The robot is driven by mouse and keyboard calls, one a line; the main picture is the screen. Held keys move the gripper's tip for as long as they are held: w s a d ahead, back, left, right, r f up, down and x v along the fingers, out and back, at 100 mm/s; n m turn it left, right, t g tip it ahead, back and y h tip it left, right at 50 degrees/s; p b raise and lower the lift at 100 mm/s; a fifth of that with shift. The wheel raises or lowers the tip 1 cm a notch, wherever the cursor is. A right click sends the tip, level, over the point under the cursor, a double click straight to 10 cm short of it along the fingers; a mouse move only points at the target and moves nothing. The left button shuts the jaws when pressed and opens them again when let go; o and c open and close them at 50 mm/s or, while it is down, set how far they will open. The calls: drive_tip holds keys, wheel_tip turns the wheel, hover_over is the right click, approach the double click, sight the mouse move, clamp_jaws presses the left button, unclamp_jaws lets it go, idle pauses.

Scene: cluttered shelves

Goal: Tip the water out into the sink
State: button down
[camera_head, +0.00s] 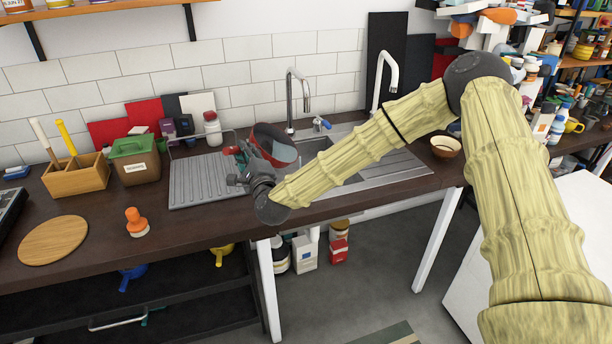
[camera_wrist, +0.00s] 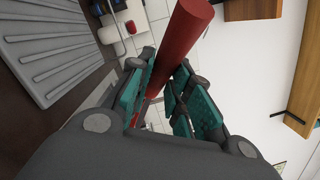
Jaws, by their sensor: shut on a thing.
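My gripper (camera_head: 246,160) is shut on a red vessel (camera_head: 277,150), held at the near-left side of the sink (camera_head: 335,158). In the head view the vessel has a dark red rim and a paler inside or wall, and it looks tilted. I cannot see whether water is in it. In the wrist view a long red part of the vessel (camera_wrist: 182,38) lies between the teal finger pads (camera_wrist: 155,98). The sink basin is partly hidden by my arm. A tall steel tap (camera_head: 291,100) stands behind the basin.
The ribbed draining board (camera_head: 198,180) lies left of the sink. A white and red bottle (camera_head: 212,130) and dark jars stand behind it. A white tap (camera_head: 380,75) stands behind the sink, and a brown bowl (camera_head: 445,147) stands at its right. An orange-topped item (camera_head: 136,222) stands on the counter.

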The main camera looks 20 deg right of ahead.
drive_tip(key=shift+s+d+f+m+t+b, duration=0.3)
drive_tip(key=shift+d+m+b, duration=0.2)
drive_tip(key=shift+d, duration=0.1)
drive_tip(key=shift+s+d+f+m+t+b, duration=0.15)
drive_tip(key=shift+d+f+m+t+b, duration=0.1)
drive_tip(key=shift+d+m+b, duration=0.3)
drive_tip(key=shift+d+r, duration=0.15)
drive_tip(key=shift+d, duration=0.1)
drive_tip(key=shift+s+d+r+m+t+h, duration=0.2)
drive_tip(key=shift+d+r+m+t, duration=0.1)
drive_tip(key=shift+d+m, duration=0.15)
drive_tip(key=shift+s+d+r+m+t+h, duration=0.2)
drive_tip(key=shift+d+r+m, duration=0.1)
drive_tip(key=shift+m, duration=0.1)
idle(0.5)
